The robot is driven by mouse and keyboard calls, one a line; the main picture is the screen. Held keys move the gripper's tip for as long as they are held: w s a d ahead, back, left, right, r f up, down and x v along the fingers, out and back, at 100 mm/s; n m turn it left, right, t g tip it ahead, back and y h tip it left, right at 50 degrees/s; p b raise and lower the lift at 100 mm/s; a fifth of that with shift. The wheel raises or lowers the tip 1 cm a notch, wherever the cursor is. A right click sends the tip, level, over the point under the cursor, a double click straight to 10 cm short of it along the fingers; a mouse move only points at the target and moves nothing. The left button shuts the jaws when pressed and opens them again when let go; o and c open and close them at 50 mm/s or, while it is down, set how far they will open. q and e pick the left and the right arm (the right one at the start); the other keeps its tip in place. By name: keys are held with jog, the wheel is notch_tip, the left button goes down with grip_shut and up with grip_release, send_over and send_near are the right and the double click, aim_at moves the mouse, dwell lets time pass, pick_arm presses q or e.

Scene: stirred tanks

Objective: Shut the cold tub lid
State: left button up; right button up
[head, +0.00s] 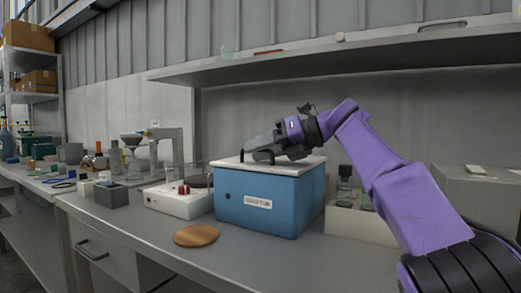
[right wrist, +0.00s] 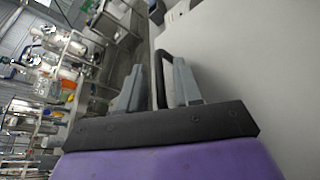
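The cold tub (head: 257,205) is a blue box with a white label on its front, standing on the bench. Its pale lid (head: 300,168) lies flat across the top, with no clear gap at the rim. A dark bar handle (head: 242,156) stands on the lid. My right gripper (head: 255,148) is at this handle and hides part of it. In the right wrist view the handle (right wrist: 159,75) stands between the two grey fingers of my right gripper (right wrist: 158,85), with narrow gaps beside it. My left gripper is not in view.
A round wooden board (head: 196,236) lies on the bench in front of the tub. A white device (head: 178,200) is close on the left. A pale bin with bottles (head: 350,222) stands on the right. A shelf (head: 340,62) runs above.

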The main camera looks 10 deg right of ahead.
jog(key=shift+d, duration=0.15)
jog(key=v, duration=1)
jog(key=shift+s+d, duration=0.1)
jog(key=shift+s, duration=0.1)
